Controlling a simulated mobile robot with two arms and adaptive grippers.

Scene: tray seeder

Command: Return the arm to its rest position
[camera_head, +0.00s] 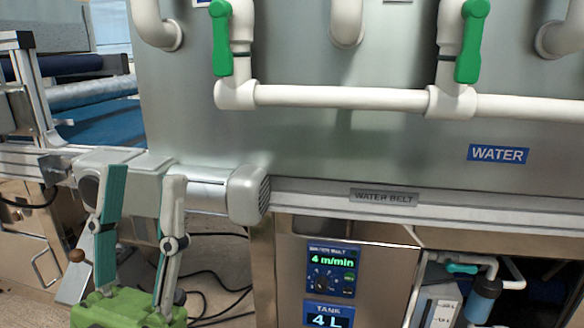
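My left gripper (144,178) is at the lower left of the head view. Its green base is at the bottom edge and its two jointed fingers point up. The fingers are spread apart with a clear gap, and I see nothing gripped between them. The fingertips appear in front of the grey motor housing (245,194) of the water belt; I cannot tell whether they touch it. My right gripper is not in view. The rest position itself is not marked in the picture.
A large metal water panel (330,145) with white pipes (340,98) and green valve handles (221,45) fills the middle and right. Below are a control panel (332,270) and a cabinet with pipes. A blue conveyor (100,125) is at left. Cables (215,285) lie on the floor.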

